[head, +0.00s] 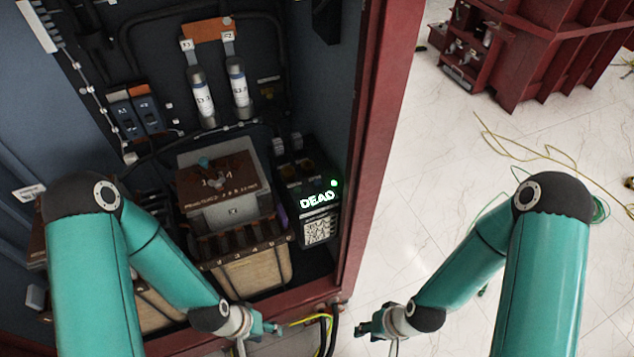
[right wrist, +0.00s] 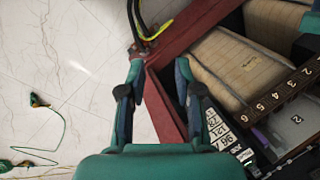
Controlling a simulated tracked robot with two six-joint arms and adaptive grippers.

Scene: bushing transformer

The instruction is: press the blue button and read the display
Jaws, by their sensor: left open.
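A black device (head: 318,228) stands at the right inside the cabinet. Its lit display (head: 318,200) reads "DEAD" in white letters, and a green light (head: 334,183) glows beside it. I cannot make out a blue button for certain; a small blue-teal knob (head: 205,162) sits on the grey and brown box. My left gripper (head: 268,328) is open and empty near the cabinet's front edge, below the device. My right gripper (head: 368,328) is outside the cabinet to the right; in the right wrist view (right wrist: 156,72) its fingers are apart with nothing between them.
A grey and brown box (head: 222,195) stands left of the device, above a numbered terminal strip (head: 245,244). The red cabinet frame (head: 378,130) borders the opening. Cables (head: 325,330) lie at the front edge between the grippers. A yellow cable (head: 530,150) crosses the open white floor.

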